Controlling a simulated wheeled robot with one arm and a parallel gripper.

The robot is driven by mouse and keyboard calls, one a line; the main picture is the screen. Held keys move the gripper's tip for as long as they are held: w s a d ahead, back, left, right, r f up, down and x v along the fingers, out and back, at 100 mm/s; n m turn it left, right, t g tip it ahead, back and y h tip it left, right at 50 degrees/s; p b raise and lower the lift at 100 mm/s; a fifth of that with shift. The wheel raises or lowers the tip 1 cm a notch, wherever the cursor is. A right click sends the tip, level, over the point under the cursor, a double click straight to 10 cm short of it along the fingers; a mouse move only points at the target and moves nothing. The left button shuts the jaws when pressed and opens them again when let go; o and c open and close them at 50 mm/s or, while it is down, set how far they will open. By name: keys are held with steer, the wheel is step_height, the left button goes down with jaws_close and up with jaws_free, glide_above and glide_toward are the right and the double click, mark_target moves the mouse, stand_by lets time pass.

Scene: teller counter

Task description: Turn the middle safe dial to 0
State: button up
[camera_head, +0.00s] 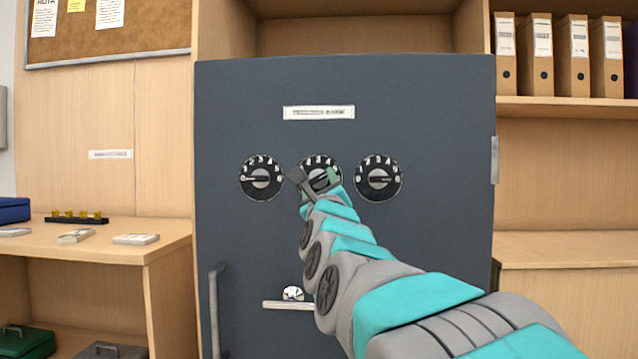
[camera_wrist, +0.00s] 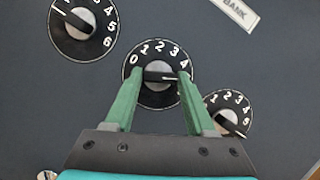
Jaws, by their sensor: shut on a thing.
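The middle safe dial (camera_head: 321,160) is a black disc with white numerals and a silver centre, on the dark safe door. In the wrist view the middle dial (camera_wrist: 158,52) shows 0 to 4 around its upper edge. Its black knob bar lies nearly level, and its white mark seems to point right, just below the 4. The numeral there is hidden by a finger. My gripper (camera_head: 318,181) covers the dial's lower part in the head view. In the wrist view my gripper (camera_wrist: 160,76) has a green finger at each end of the knob bar, shut on it.
The left dial (camera_head: 261,178) and right dial (camera_head: 378,178) sit close on either side. The safe door (camera_head: 430,110) also has a handle (camera_head: 214,310) at lower left. A counter (camera_head: 165,239) with small items stands left; a shelf with binders (camera_head: 571,60) is at upper right.

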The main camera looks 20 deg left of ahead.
jaws_close()
